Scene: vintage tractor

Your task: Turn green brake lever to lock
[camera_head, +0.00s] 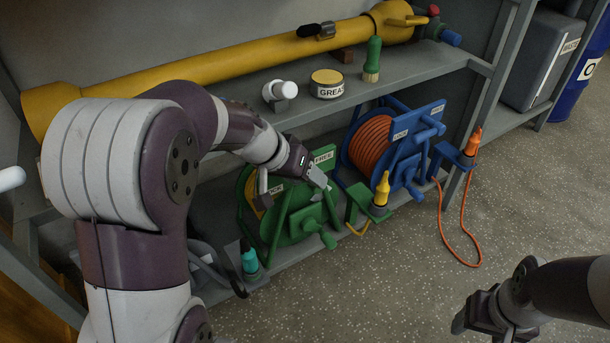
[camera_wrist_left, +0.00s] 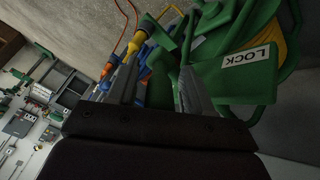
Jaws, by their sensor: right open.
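The green hose reel (camera_head: 293,222) stands on the lower shelf. Its FREE label (camera_head: 324,157) shows just above my left gripper (camera_head: 320,180); the other label is partly covered by my arm. My left gripper is at the top of the green reel, fingers apart. In the left wrist view, green parts of the reel (camera_wrist_left: 160,85) show between and behind the fingers (camera_wrist_left: 155,82), and the LOCK label (camera_wrist_left: 247,57) is to the right. I cannot clearly pick out the brake lever or tell whether the fingers touch it. My right gripper (camera_head: 463,318) is open and empty, low at the right.
A blue reel (camera_head: 405,150) with orange hose stands right of the green one. A yellow-tipped nozzle (camera_head: 382,188) and a teal-tipped one (camera_head: 249,261) flank the green reel. The shelf above holds a grease tin (camera_head: 327,84) and a green-handled brush (camera_head: 373,60). The floor in front is clear.

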